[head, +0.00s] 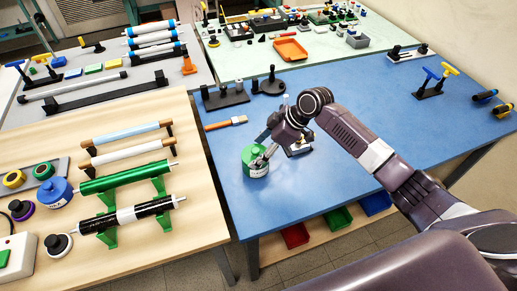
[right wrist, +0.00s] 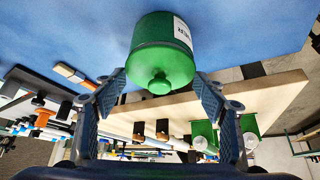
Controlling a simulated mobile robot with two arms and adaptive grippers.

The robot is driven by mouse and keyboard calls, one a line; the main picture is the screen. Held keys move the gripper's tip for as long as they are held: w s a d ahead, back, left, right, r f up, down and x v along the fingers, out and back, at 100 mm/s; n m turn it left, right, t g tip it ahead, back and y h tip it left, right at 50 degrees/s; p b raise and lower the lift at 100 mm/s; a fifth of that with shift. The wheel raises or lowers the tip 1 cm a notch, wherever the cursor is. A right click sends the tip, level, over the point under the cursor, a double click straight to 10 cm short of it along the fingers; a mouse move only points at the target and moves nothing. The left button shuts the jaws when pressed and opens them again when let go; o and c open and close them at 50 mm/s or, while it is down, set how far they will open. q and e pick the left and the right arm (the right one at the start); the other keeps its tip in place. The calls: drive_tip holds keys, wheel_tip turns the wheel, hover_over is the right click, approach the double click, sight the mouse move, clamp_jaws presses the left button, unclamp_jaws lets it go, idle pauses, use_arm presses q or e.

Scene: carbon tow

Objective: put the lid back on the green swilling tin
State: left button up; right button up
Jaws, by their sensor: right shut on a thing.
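The green swilling tin (head: 250,169) stands upright near the left front of the blue table. It also shows in the right wrist view (right wrist: 150,30), with part of a white label. Its green lid (right wrist: 172,67), domed with a round knob, sits at the tin's top, and I see no gap between them. My right gripper (head: 258,158) reaches down over the tin. In the right wrist view its fingers (right wrist: 160,78) are on either side of the lid's rim, shut on it. The fingers hide part of the lid in the head view. My left gripper is not in view.
A brush (head: 226,123) lies behind the tin, near black stands (head: 225,97) at the table's left edge. A wooden table (head: 205,220) with rollers adjoins on the left. Bins (head: 337,219) sit below. The blue table's middle right is clear.

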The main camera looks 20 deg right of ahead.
idle(0.3)
drive_tip(key=o, duration=0.7)
drive_tip(key=shift+o, duration=0.4)
drive_tip(key=o, duration=0.4)
drive_tip(key=shift+r, duration=0.1)
drive_tip(key=shift+r+p, duration=3.35)
drive_tip(key=shift+r, duration=0.1)
